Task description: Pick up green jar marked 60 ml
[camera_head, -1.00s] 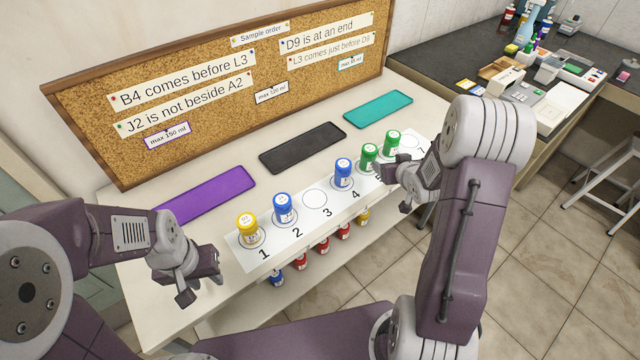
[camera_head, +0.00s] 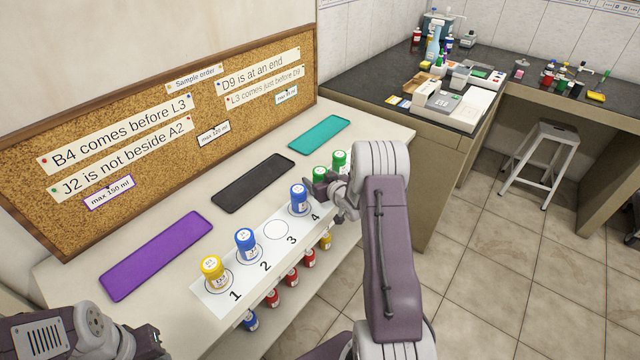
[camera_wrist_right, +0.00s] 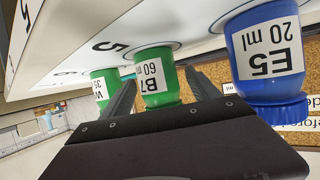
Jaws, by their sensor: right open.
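The green jar marked B7 60 ml (camera_wrist_right: 155,78) stands on the numbered white strip. In the head view it is the nearer green jar (camera_head: 319,176), just beyond the blue jar at 4. My right gripper (camera_wrist_right: 160,98) is open, with one finger on each side of this jar; I cannot tell whether they touch it. In the head view the right gripper (camera_head: 335,190) is low beside the jar and partly hides it. My left gripper (camera_head: 135,345) shows only partly at the bottom left, its fingertips out of sight.
A blue jar marked E5 20 ml (camera_wrist_right: 268,50) and another green jar (camera_wrist_right: 106,82) flank the 60 ml jar closely. A blue jar (camera_head: 246,243) and a yellow jar (camera_head: 213,272) stand farther left. Purple (camera_head: 158,255), black (camera_head: 252,183) and teal (camera_head: 319,134) mats lie behind, empty.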

